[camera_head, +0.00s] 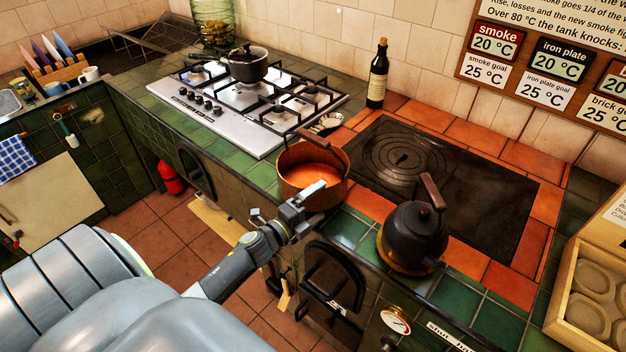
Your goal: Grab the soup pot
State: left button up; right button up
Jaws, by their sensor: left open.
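The soup pot (290,165) is a round copper-brown pot with orange soup in it. It stands on the green tiled counter, between the gas hob and the dark iron plate. A brown handle sticks out at its far rim. My left gripper (308,199) is open at the near side of the pot, in front of its wall. It hides part of the pot's lower near side. I cannot tell whether the jaws touch the pot or are around anything. My right gripper is not in view.
A black kettle (413,236) stands right of the pot on a round trivet. The gas hob (215,112) holds a dark lidded pot (247,66). A dark bottle (377,78) stands by the wall. The iron plate (470,185) is bare. A wooden crate (560,300) is at the right.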

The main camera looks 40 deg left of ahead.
pick_arm(q)
jog(key=shift+w+d, duration=0.2)
jog(key=shift+w, duration=1)
jog(key=c, duration=1.8)
jog(key=shift+r, duration=0.2)
jog(key=shift+c, duration=0.4)
